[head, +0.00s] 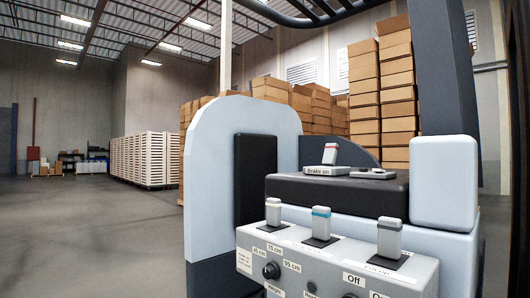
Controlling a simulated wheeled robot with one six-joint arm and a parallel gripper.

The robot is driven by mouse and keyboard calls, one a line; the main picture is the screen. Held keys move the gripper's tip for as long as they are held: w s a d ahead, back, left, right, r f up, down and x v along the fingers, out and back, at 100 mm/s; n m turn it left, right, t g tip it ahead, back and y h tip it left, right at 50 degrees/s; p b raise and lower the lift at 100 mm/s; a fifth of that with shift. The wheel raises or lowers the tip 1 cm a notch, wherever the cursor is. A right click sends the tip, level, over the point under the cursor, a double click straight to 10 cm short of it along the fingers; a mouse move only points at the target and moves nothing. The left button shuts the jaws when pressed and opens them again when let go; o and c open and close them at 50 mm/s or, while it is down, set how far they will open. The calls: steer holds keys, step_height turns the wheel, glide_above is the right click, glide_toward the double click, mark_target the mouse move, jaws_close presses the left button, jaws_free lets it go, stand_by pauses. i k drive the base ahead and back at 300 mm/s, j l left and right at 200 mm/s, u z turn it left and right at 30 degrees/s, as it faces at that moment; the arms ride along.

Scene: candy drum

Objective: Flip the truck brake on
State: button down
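The truck brake (330,153) is a small light grey lever with a red band near its top. It stands on the dark top of the forklift's console (345,193), tilted slightly in the picture. A label reading "Brake on" (323,171) sits at the front of its base. From this one view I cannot tell whether the brake is on or off. My gripper is not in view.
A grey control panel (322,272) in front carries a white-banded lever (273,212), a blue-banded lever (321,222), another lever (389,236) and knobs. A flat grey device (374,173) lies right of the brake. A pale-blue side panel (212,195) stands left. Stacked boxes (381,90) stand behind.

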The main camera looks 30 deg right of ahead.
mark_target(330, 150)
steer(key=i+j+u, duration=0.15)
steer(key=i, duration=0.65)
steer(key=i+j+u, duration=0.15)
steer(key=i, duration=0.65)
steer(key=i+j+z, duration=0.1)
steer(key=i+z, duration=0.3)
steer(key=i+j+z, duration=0.15)
steer(key=z, duration=0.25)
steer(key=i+j+z, duration=0.55)
steer(key=z, duration=0.25)
steer(key=i+j+z, duration=0.25)
steer(key=j, duration=0.15)
steer(key=j+z, duration=0.3)
steer(key=i+j+z, duration=0.1)
steer(key=j+z, duration=0.15)
steer(key=j, duration=0.25)
